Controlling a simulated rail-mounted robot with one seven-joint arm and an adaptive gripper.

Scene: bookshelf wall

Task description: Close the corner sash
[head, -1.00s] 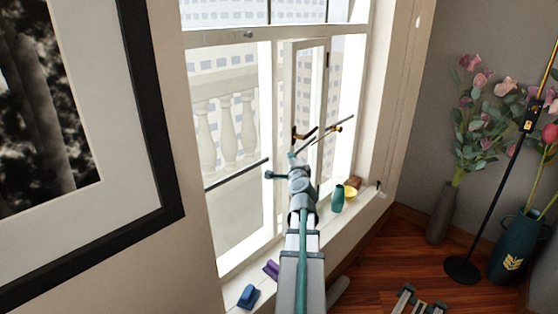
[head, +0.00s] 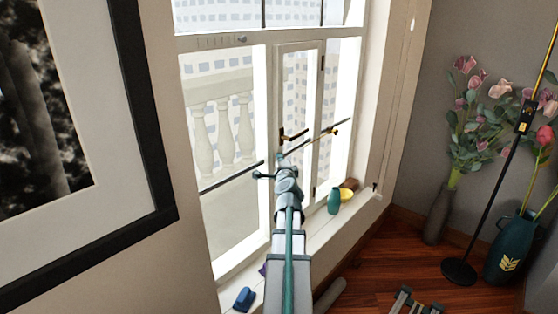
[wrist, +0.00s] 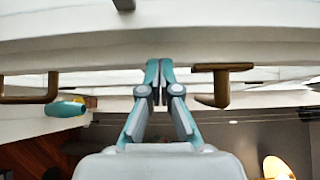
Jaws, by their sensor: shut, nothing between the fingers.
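The corner sash (head: 299,62) is a narrow, white-framed glazed panel in the right part of the window, hinged on its right side. Its left edge stands close to the white middle post (head: 265,110). A brass handle (head: 294,136) is on its lower left side. My gripper (head: 279,158) is at the lower left of the sash, just below that handle. In the wrist view my gripper (wrist: 160,70) is shut and empty, its tips close against a white frame edge. A brass handle (wrist: 222,82) is just right of the tips. I cannot tell whether the tips touch the frame.
A teal vase (head: 334,200), a yellow bowl (head: 346,195) and a blue object (head: 245,299) stand on the sill. A framed picture (head: 125,60) hangs at left. A floor lamp (head: 458,271) and flower vases are at right. The wrist view shows another brass handle (wrist: 30,97) at left.

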